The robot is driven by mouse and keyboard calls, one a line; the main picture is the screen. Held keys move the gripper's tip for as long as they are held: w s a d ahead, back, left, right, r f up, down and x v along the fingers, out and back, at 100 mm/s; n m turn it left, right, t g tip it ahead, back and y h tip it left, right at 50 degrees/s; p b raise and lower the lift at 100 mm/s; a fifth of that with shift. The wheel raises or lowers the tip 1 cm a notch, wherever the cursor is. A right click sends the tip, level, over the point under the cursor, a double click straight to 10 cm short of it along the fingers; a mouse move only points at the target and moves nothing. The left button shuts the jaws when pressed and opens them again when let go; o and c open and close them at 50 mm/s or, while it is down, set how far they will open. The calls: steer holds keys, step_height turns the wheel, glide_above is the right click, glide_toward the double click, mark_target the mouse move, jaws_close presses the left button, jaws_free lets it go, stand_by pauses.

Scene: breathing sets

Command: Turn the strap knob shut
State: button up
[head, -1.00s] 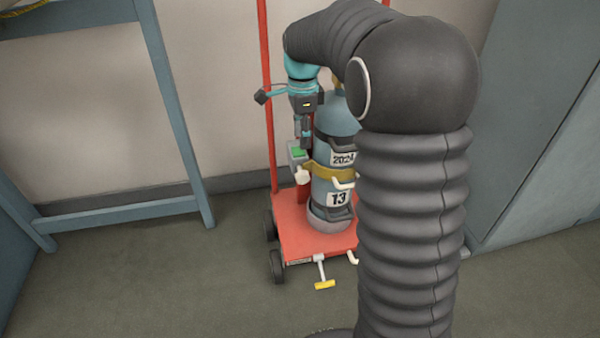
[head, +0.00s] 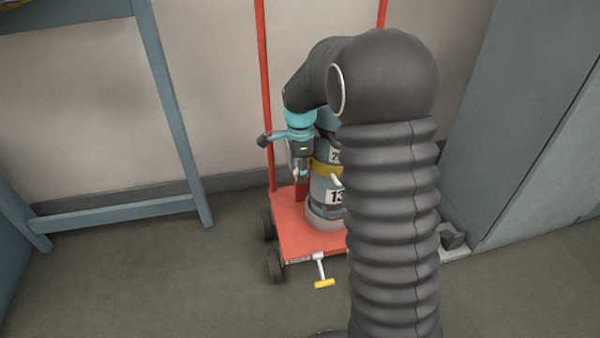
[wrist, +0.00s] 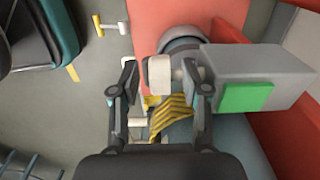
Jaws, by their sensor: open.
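The cream strap knob (wrist: 159,76) sticks out from a grey box (wrist: 285,70) with a green patch (wrist: 246,97) in the wrist view. A yellow strap (wrist: 172,116) runs just below the knob in that view. My gripper (wrist: 160,72) is open, with one finger on each side of the knob. I cannot tell whether either finger touches it. In the head view my gripper (head: 301,174) is beside the blue-grey cylinder (head: 321,188), at the height of its yellow strap (head: 323,168). There the gripper hides the knob and the box.
The cylinder stands on a red cart (head: 291,238) with red uprights (head: 263,100) and black wheels (head: 276,266). A yellow-ended T-handle (head: 323,283) sticks out in front. A blue-grey frame (head: 170,90) stands left and a grey cabinet (head: 530,130) right. Floor between frame and cart is clear.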

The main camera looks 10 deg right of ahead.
steer(key=shift+f, duration=0.25)
jaws_close()
steer(key=shift+h, duration=0.3)
